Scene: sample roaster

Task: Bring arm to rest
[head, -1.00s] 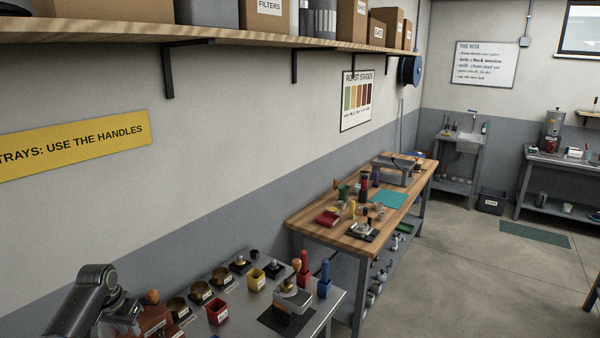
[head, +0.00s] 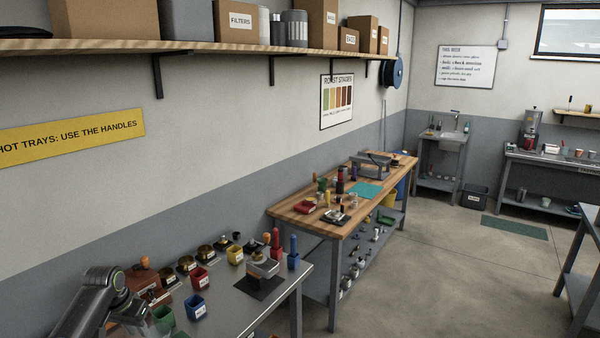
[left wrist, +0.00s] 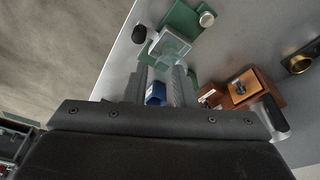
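My left arm comes in at the lower left of the head view, with its gripper low over the near end of the grey metal bench (head: 225,322). In the left wrist view the two fingers of my left gripper (left wrist: 164,75) stand apart, with a gap between them. A blue cup (left wrist: 155,93) shows through that gap. A pale, clear-looking block (left wrist: 169,45) appears by the fingertips; I cannot tell whether it touches them. My right gripper is in neither view.
A brown roaster (left wrist: 250,90) stands close beside the left gripper. Red (head: 200,278), blue (head: 195,306) and green (head: 162,319) cups stand nearby. A wooden workbench (head: 300,214) stands further along the wall. The floor (head: 440,270) to the right is open.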

